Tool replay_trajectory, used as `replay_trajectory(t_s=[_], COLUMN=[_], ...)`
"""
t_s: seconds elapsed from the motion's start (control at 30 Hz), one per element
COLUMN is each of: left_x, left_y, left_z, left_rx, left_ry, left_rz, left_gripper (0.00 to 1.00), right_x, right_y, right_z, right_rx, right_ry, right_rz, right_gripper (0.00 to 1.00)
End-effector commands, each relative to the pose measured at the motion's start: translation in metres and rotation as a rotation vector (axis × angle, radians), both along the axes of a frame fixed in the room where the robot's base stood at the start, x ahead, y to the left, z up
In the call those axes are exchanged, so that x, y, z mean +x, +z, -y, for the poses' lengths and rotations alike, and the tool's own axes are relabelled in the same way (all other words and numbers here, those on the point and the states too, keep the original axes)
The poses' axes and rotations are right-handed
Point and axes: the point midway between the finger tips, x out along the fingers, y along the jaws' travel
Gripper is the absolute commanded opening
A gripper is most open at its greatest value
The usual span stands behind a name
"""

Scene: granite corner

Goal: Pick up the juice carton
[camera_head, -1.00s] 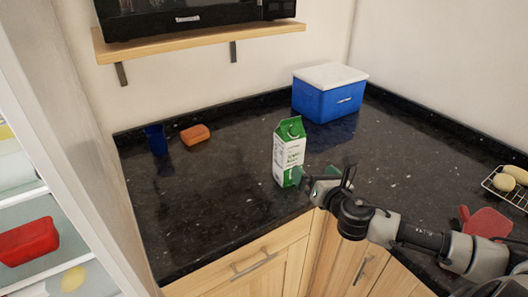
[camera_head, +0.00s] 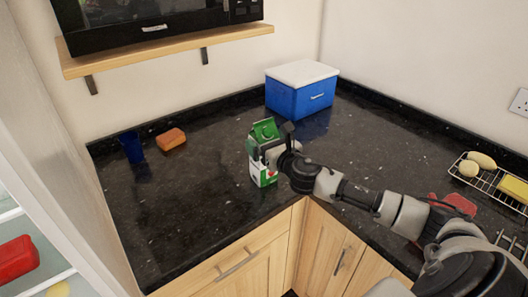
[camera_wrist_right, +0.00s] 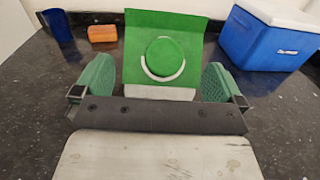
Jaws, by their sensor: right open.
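The juice carton (camera_head: 264,133), green and white with a gabled top, stands upright on the dark granite counter (camera_head: 200,190). In the right wrist view its green top with a round cap (camera_wrist_right: 164,58) lies straight ahead. My right gripper (camera_head: 268,155) is at the carton's upper part and hides some of its front in the head view. In the right wrist view the green finger pads (camera_wrist_right: 158,82) are apart, one on each side of the carton, with gaps visible. My left gripper is not in view.
A blue box with a white lid (camera_head: 300,98) stands behind the carton. A blue cup (camera_head: 131,147) and an orange sponge-like block (camera_head: 171,138) are at the left. A wire rack (camera_head: 490,182) with food and a red item (camera_head: 452,203) are at the right. A shelf (camera_head: 170,50) hangs above.

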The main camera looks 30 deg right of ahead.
Motion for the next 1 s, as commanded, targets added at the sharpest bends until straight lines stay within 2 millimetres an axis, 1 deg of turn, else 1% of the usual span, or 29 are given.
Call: replay_trajectory(t_s=[0.03, 0.13, 0.4, 0.47, 1.0], left_x=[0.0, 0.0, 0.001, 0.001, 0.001], left_y=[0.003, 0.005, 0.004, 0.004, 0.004], left_z=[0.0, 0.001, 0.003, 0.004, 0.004], left_rx=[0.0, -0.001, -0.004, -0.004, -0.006], left_ry=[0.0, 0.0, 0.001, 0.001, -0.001], left_rz=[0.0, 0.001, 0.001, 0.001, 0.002], left_gripper=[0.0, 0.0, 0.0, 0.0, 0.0], right_x=[0.007, 0.016, 0.019, 0.019, 0.019], right_y=[0.002, 0.001, -0.001, -0.001, -0.001], right_z=[0.0, 0.001, 0.001, 0.001, 0.001], right_rx=[0.003, 0.001, 0.0, 0.0, 0.0], right_ry=[-0.003, -0.001, 0.0, 0.0, 0.0], right_rz=[0.001, 0.001, -0.001, -0.001, -0.001], right_gripper=[1.0, 1.0, 1.0, 0.92, 0.1])
